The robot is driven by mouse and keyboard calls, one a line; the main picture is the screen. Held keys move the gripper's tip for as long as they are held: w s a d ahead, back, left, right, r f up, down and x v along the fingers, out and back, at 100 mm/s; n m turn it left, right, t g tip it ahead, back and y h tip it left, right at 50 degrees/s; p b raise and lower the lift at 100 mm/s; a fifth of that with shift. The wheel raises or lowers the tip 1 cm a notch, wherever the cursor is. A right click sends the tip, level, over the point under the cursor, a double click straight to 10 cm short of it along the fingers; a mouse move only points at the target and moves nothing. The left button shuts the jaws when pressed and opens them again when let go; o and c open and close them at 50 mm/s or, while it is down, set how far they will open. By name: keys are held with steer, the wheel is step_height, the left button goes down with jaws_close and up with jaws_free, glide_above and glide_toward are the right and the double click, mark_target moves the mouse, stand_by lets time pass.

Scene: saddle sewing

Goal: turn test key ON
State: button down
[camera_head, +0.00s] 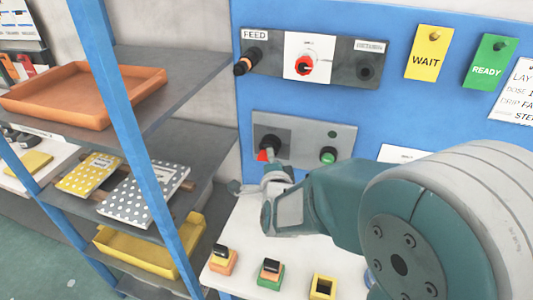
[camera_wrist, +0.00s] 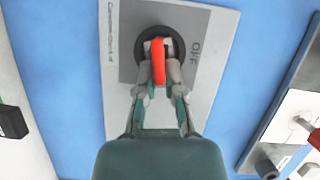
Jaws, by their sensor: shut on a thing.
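The red test key (camera_wrist: 158,58) sits in a round black collar on a grey panel (camera_wrist: 205,100) in the wrist view. The word OFF shows on the panel to the right of the collar. My gripper (camera_wrist: 159,75) has its two fingertips on either side of the key and is shut on it. In the head view the key shows as a small red patch (camera_head: 263,155) at the lower grey panel, with my gripper (camera_head: 268,160) at it. My fingers and wrist partly hide the key there.
A green button (camera_head: 328,155) is right of the key on the same panel. Above it, a FEED panel (camera_head: 325,78) carries knobs. Shelves (camera_head: 185,65) with a blue post (camera_head: 120,110) stand close on the left. Small coloured blocks (camera_head: 270,272) sit on the white table below.

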steer(key=shift+f+m+t, duration=0.2)
steer(key=shift+m+t, duration=0.4)
steer(key=shift+m, duration=0.6)
steer(key=c, duration=0.8)
jaws_free()
steer(key=shift+o, duration=0.2)
steer(key=shift+s+a, duration=0.1)
steer(key=s, duration=0.1)
steer(key=s+a, duration=0.1)
steer(key=s, duration=0.2)
steer(key=shift+s+a, duration=0.25)
steer(key=shift+a, duration=0.15)
